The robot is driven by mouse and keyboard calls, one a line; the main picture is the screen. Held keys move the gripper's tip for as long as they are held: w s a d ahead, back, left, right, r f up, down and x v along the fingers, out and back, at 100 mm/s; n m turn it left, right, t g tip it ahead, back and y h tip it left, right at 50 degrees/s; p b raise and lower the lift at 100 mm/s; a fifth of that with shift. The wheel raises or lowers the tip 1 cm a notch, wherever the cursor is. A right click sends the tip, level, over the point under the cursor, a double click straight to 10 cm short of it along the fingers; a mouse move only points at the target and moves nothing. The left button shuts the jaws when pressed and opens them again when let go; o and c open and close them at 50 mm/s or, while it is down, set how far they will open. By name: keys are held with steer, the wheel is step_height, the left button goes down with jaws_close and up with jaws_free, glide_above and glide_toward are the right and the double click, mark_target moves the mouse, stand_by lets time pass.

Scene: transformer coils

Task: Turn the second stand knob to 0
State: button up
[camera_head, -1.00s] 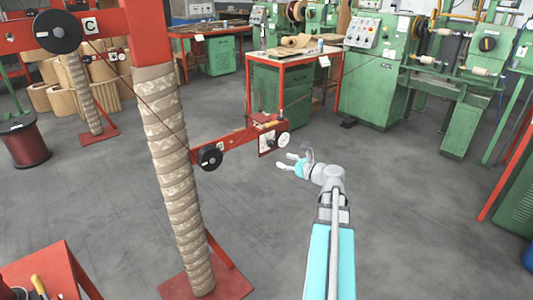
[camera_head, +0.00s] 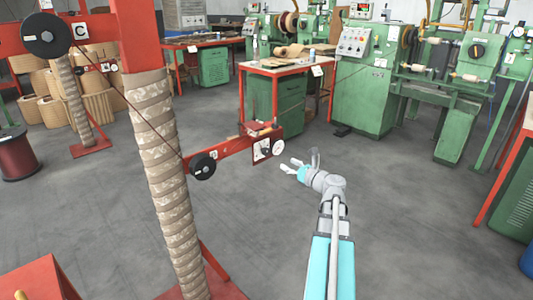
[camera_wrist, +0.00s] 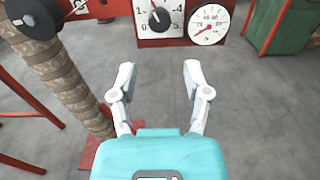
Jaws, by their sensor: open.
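A black knob (camera_wrist: 159,19) sits on a white numbered dial plate (camera_wrist: 143,31) at the top of the wrist view. Its light pointer mark seems to tilt up and left; the exact setting is hard to read. The plate is on the red arm (camera_head: 228,147) of the near wrapped stand (camera_head: 165,165), and the head view shows it small (camera_head: 261,151). My gripper (camera_wrist: 160,75) is open and empty, its fingers apart, below and in front of the knob without touching it. In the head view my gripper (camera_head: 288,165) is just right of the panel.
A round white gauge (camera_wrist: 209,24) sits right of the knob. A black disc (camera_head: 203,167) hangs on the red arm. A second wrapped stand (camera_head: 75,105) is farther back left.

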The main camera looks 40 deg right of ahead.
mark_target(268, 152)
steer(key=w, duration=0.8)
steer(key=w+a, duration=0.1)
steer(key=w, duration=0.3)
steer(key=shift+w, duration=0.2)
jaws_close()
steer(key=shift+n, duration=0.5)
steer(key=n, duration=1.2)
steer(key=shift+d+n, duration=0.1)
steer(key=shift+n, duration=0.2)
steer(key=n, duration=0.6)
steer(key=shift+r+n, duration=0.1)
steer(key=shift+n, duration=0.2)
